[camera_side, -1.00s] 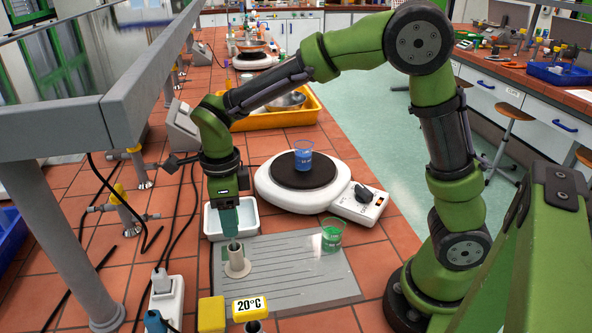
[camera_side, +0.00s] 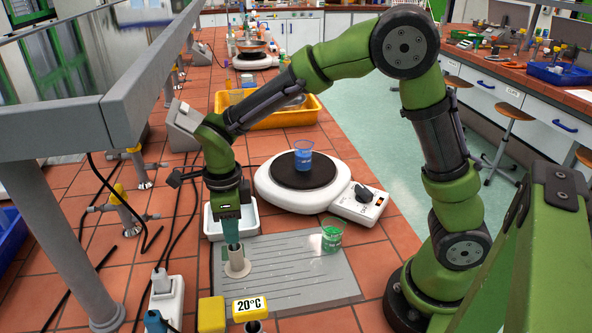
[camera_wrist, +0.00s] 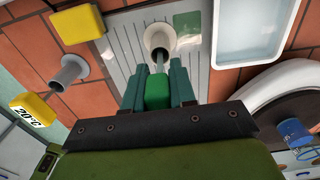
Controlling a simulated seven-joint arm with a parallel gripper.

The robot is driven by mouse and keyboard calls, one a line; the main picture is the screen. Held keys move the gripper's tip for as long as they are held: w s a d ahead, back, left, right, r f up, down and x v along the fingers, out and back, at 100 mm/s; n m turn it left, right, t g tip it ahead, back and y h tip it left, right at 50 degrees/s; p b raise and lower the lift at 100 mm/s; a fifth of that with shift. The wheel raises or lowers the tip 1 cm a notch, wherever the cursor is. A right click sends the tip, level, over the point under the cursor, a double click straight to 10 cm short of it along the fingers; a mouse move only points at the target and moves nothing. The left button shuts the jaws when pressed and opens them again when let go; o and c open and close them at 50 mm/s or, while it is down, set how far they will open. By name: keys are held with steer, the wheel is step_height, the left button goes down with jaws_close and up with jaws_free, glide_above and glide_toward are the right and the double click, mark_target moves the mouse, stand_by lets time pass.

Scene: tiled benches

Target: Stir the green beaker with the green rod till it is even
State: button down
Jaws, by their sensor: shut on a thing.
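The green beaker (camera_side: 332,238), a small glass with green liquid, stands upright on the right part of the grey ridged board. My gripper (camera_side: 232,240) points down just above a pale round holder (camera_side: 238,265) on the board's left part. In the wrist view my gripper (camera_wrist: 157,82) is shut on the green block-shaped handle of the green rod (camera_wrist: 157,92). The rod's thin shaft runs into the opening of the holder (camera_wrist: 160,36). Its lower end is hidden inside. The green beaker is outside the wrist view.
A blue beaker (camera_side: 303,158) stands on the hotplate (camera_side: 285,203) behind the board. A white tray (camera_side: 213,225) lies behind my gripper. A yellow 20°C sign (camera_side: 249,308) and a power strip (camera_side: 168,299) are at the front. The board's middle (camera_side: 288,275) is clear.

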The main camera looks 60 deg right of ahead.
steer(key=shift+r, duration=4.1)
step_height(320, 180, up, 8)
steer(key=c, duration=1.5)
jaws_free()
jaws_close()
steer(key=shift+r, duration=0.1)
